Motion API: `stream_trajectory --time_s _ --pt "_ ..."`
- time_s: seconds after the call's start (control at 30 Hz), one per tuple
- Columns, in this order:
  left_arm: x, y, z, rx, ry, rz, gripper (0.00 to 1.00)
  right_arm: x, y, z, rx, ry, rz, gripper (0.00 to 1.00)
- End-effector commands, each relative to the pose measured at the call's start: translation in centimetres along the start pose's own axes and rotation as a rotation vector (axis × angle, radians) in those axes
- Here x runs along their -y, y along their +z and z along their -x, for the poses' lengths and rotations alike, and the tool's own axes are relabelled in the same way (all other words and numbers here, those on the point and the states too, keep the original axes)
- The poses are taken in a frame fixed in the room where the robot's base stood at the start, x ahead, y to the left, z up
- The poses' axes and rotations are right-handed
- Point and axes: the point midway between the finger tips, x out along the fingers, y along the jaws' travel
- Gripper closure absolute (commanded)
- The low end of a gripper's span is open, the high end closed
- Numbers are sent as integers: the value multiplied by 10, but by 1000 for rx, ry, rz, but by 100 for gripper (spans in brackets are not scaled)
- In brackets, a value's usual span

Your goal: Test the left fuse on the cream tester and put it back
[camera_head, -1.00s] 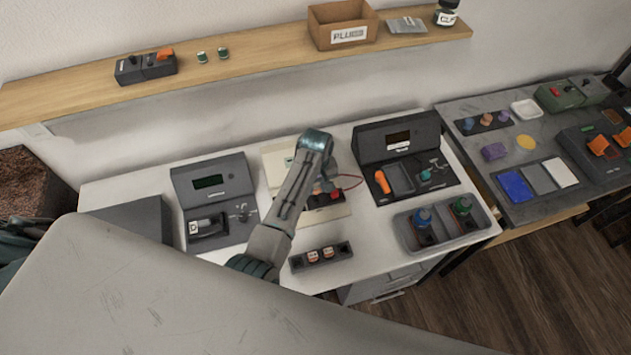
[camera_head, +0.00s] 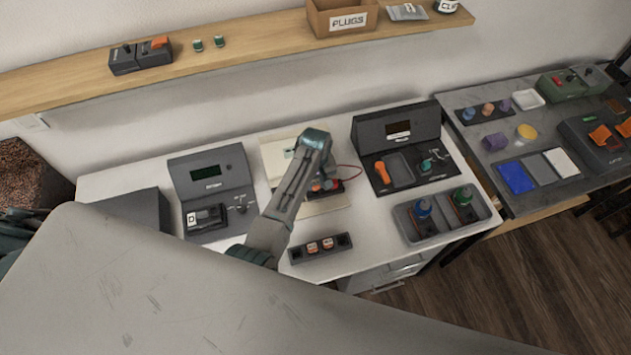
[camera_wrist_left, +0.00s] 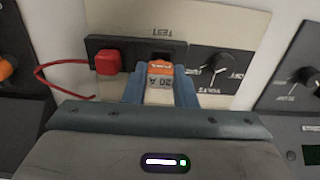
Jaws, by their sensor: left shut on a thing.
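The cream tester (camera_head: 275,157) lies on the white table, partly hidden behind my left arm in the head view. In the left wrist view it has a black test block (camera_wrist_left: 110,46) with a red plug (camera_wrist_left: 108,62) in it, and a dial (camera_wrist_left: 217,63). My left gripper (camera_wrist_left: 160,88) is shut on an orange-and-white fuse (camera_wrist_left: 160,76) marked 20 A. The fuse is close to the dark opening of the test block; I cannot tell whether it is touching. A dark fuse holder (camera_head: 297,256) with two fuses stands in front of the tester. My right gripper is not in view.
A dark grey meter (camera_head: 207,177) stands left of the tester. A dark unit with an orange handle (camera_head: 398,127) stands to its right. A grey tray (camera_head: 408,229) with two bottles is at the front right. A wooden shelf (camera_head: 230,53) runs above.

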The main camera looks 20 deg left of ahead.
Motion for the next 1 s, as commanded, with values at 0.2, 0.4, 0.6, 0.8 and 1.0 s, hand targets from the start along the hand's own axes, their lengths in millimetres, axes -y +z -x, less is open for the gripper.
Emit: stream_trajectory --time_s 0.2,0.4,0.6,0.8,1.0 --pt "0 0 1 0 0 0 99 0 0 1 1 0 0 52" --pt "0 0 2 0 0 0 99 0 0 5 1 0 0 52" --pt "0 0 1 0 0 0 99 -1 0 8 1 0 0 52" --pt "0 0 1 0 0 0 99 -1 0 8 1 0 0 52" --pt "0 0 1 0 0 0 99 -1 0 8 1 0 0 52"
